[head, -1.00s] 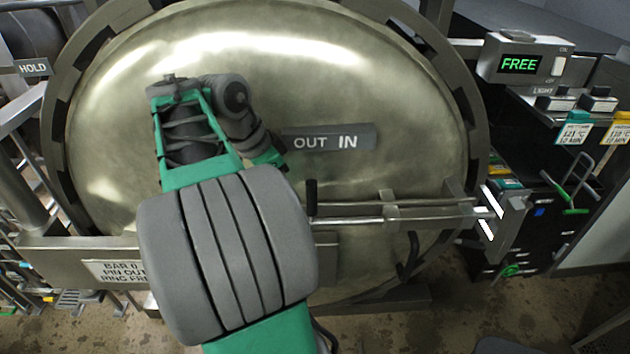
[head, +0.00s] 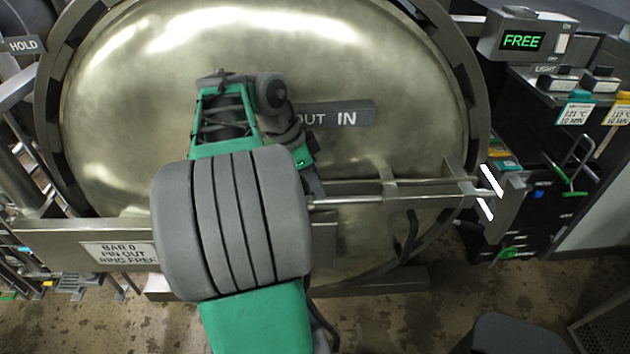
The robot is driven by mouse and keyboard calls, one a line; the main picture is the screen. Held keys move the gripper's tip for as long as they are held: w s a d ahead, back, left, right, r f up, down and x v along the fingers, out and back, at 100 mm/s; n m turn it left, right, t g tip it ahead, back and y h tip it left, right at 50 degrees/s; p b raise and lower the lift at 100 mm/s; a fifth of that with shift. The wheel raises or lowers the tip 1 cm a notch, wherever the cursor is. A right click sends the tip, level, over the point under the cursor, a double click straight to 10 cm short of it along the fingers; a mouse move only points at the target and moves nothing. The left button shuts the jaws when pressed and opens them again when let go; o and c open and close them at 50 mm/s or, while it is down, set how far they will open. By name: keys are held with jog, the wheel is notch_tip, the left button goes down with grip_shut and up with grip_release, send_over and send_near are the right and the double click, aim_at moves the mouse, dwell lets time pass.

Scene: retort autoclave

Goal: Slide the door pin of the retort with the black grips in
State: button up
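The door pin (head: 345,201) is a bright metal rod lying level across the lower right of the big round door (head: 180,110). It passes through a bracket (head: 389,189) towards a metal block (head: 506,207) with white slanted marks at the right rim. Its left end and black grip are hidden behind my arm. My gripper (head: 313,184) shows only in part, as a dark shape beside my arm, close to the hidden left end of the pin. I cannot see its fingers clearly, nor whether it touches the grip.
An OUT IN plate (head: 340,116) is on the door, partly covered by my arm. A display (head: 522,41) reads FREE. A label (head: 118,253) reads BAR 0, PIN OUT, RING FREE. A dark handle (head: 409,228) hangs below the pin. A control cabinet stands at right.

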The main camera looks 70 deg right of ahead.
grip_shut()
dwell(1.2)
